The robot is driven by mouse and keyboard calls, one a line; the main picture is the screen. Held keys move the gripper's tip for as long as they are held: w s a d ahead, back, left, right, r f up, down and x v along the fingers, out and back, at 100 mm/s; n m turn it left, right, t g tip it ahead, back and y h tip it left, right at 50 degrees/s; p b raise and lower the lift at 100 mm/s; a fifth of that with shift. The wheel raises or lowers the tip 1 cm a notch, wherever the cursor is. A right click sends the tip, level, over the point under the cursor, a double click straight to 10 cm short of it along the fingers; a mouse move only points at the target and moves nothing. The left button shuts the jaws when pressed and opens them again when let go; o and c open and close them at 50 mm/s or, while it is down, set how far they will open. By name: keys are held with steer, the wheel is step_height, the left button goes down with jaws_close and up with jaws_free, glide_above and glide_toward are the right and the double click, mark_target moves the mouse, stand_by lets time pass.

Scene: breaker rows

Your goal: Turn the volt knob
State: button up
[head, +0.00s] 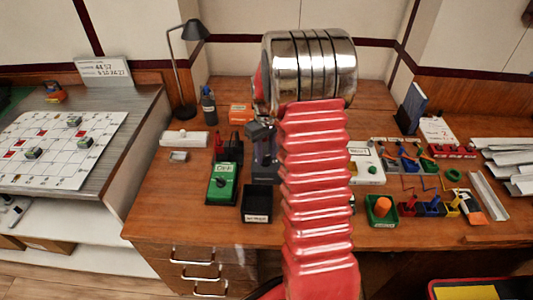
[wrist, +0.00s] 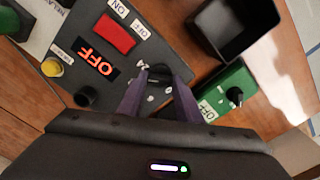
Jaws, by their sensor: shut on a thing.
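A dark panel (wrist: 150,35) fills the upper middle of the wrist view, with a red switch (wrist: 115,33) marked ON and OFF and a display reading OFF in red (wrist: 95,62). The volt knob (wrist: 158,70) is black and sits between my gripper's purple fingertips (wrist: 158,82), which are shut on it; its label is mostly hidden. A second black knob (wrist: 85,97) stands apart to the left. In the head view my gripper (head: 262,150) is over the dark panel (head: 265,182), and my red arm hides part of the area.
A green box with a black knob (head: 221,183) stands left of the panel and shows close beside my fingers in the wrist view (wrist: 225,92). A black open bin (head: 257,203) is nearby.

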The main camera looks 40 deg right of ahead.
mark_target(266, 156)
steer(key=shift+m, duration=2.2)
steer(key=o, duration=1)
steer(key=shift+o, duration=0.2)
steer(key=shift+r, duration=0.1)
step_height(266, 156, up, 14)
steer(key=shift+f, duration=0.2)
steer(key=shift+w, duration=0.1)
